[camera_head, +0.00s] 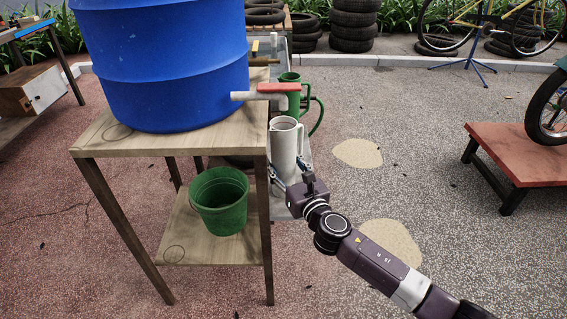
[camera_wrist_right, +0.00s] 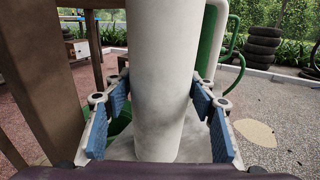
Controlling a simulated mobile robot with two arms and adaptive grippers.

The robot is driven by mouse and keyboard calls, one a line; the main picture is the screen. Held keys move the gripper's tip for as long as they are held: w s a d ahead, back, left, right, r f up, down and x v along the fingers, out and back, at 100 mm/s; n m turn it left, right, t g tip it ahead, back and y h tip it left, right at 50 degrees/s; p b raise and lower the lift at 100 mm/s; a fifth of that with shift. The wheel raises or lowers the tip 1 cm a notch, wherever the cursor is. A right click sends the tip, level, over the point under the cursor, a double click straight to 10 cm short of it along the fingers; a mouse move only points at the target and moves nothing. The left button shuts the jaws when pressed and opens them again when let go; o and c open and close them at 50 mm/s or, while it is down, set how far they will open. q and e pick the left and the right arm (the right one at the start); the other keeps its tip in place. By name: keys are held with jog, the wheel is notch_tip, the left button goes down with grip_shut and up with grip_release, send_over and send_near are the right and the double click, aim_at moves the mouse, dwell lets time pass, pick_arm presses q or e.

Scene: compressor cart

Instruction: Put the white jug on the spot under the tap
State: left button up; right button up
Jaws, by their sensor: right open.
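The white jug (camera_head: 285,145) stands upright on a grey surface (camera_head: 280,211) beside the wooden stand. It also fills the middle of the right wrist view (camera_wrist_right: 163,70). The tap (camera_head: 270,97), a pale pipe with a red handle, comes out of the blue barrel (camera_head: 165,65) just above the jug's mouth in the head view. I cannot tell whether the outlet lines up with the mouth. The spot under the tap cannot be made out. My right gripper (camera_wrist_right: 160,92) is open, its blue-padded fingers on either side of the jug with gaps visible. My left gripper is out of view.
A green jug (camera_head: 291,80) stands behind the white jug, close to the tap. A green bucket (camera_head: 219,200) sits on the lower shelf of the wooden stand (camera_head: 110,142). A red platform (camera_head: 530,155) is at the right. The ground between is mostly clear.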

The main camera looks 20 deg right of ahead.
jog(key=shift+s+r, duration=0.1)
jog(key=s+d, duration=0.1)
jog(key=s, duration=0.9)
jog(key=s+d+f+m+g+h, duration=0.2)
jog(key=s+d+f+m+g, duration=0.15)
jog(key=s+f+m, duration=0.45)
jog(key=s+d+f+m+g+h, duration=0.3)
jog(key=f+m+g, duration=0.1)
jog(key=f+m, duration=0.75)
pick_arm(q)
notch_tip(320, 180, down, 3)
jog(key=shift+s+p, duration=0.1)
jog(key=shift+p, duration=0.3)
pick_arm(e)
jog(key=s+a+f+m+g+y, duration=0.1)
jog(key=s+a+f+m+g, duration=0.2)
jog(key=s+m, duration=0.5)
jog(key=s+a+f+m+g+y, duration=0.2)
jog(key=s+a+f+m+g, duration=0.2)
jog(key=s+f+m, duration=0.3)
jog(key=s+f, duration=0.1)
jog(key=s, duration=0.2)
jog(key=shift+s+a+f+m+g, duration=0.2)
jog(key=shift+s+a+m+g, duration=0.05)
jog(key=shift+s+m+g, duration=0.15)
